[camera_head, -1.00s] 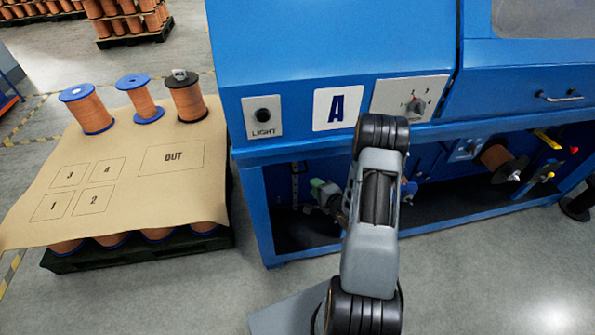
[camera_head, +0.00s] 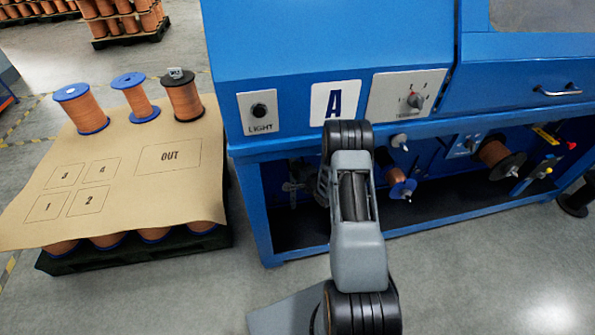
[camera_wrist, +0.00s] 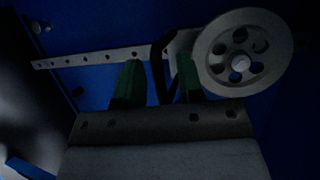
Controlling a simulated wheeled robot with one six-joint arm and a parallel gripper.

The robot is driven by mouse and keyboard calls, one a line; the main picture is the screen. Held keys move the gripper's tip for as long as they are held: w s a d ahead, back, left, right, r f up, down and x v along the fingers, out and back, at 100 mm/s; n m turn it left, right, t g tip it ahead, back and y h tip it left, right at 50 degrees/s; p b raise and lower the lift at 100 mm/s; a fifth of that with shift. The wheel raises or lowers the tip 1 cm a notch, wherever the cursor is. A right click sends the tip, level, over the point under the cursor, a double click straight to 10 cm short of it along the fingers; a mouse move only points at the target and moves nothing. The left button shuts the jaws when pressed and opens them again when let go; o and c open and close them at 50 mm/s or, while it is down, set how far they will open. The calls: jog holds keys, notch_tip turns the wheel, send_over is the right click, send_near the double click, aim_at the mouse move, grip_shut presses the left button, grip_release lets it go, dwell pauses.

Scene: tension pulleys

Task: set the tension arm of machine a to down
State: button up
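Machine A is the blue machine (camera_head: 290,60) with a white "A" plate (camera_head: 336,103). In the wrist view, my gripper (camera_wrist: 159,78) shows two green-tipped fingers standing apart. A dark bar (camera_wrist: 157,62), perhaps part of the tension arm, shows between them; I cannot tell whether they touch it. A grey pulley wheel with holes (camera_wrist: 243,52) is just right of the fingers. A perforated metal strip (camera_wrist: 85,60) runs behind, to the left. In the head view my own arm hides the gripper in the machine's lower opening. The tension arm's setting cannot be told.
The front panel carries a light switch (camera_head: 259,111) and a knob plate labelled tension (camera_head: 406,95). Copper spools (camera_head: 493,153) sit in the lower bay. A pallet with a marked brown sheet (camera_head: 120,215) and spools stands left. The wrist view is dark.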

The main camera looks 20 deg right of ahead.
jog(key=shift+c, duration=0.4)
grip_shut()
jog(key=shift+f, duration=0.1)
notch_tip(320, 180, down, 20)
jog(key=b, duration=1.5)
jog(key=shift+s+f, duration=0.15)
jog(key=shift+o, duration=0.4)
grip_release()
